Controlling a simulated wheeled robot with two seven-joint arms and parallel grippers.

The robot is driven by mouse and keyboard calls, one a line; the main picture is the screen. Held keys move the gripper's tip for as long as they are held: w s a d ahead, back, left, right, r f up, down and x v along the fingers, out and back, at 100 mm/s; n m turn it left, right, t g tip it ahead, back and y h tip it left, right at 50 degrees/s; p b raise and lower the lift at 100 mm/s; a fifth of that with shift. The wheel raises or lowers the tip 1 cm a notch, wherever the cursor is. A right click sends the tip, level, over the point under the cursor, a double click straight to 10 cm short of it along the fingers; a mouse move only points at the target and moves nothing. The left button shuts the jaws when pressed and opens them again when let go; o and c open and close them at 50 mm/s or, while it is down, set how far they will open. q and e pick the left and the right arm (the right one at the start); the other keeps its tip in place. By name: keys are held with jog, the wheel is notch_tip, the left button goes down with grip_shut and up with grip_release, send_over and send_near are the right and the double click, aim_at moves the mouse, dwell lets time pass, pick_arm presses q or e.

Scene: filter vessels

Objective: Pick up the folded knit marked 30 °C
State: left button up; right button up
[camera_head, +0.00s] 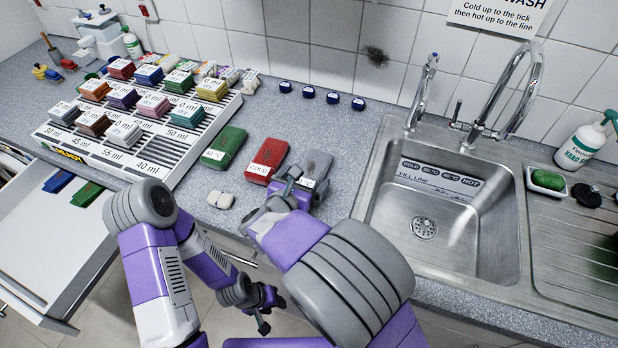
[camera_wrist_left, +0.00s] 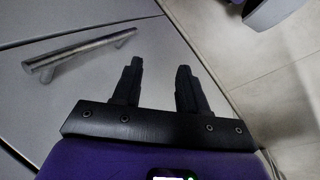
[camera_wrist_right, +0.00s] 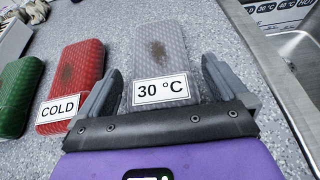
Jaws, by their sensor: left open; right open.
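The folded knit marked 30 °C (camera_wrist_right: 160,58) is grey with a dark stain and a white label. In the right wrist view it lies flat on the counter between the two fingers of my right gripper (camera_wrist_right: 163,70), which is open. No finger visibly grips it. In the head view the grey knit (camera_head: 317,162) lies left of the sink, its near end partly hidden by my right gripper (camera_head: 296,184). My left gripper (camera_head: 268,310) is open and empty, low in front of the cabinet fronts. The left wrist view shows its fingers (camera_wrist_left: 158,70) apart.
A red knit marked COLD (camera_head: 267,158) lies just left of the grey one, and a green knit (camera_head: 226,146) farther left. A small pale item (camera_head: 220,199) is near the counter edge. The sink (camera_head: 425,215) is at right, a loaded rack (camera_head: 165,140) at left, an open drawer (camera_head: 45,245) below.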

jog(key=shift+x, duration=0.95)
jog(key=shift+c, duration=0.3)
jog(key=c, duration=0.8)
jog(key=shift+r, duration=0.1)
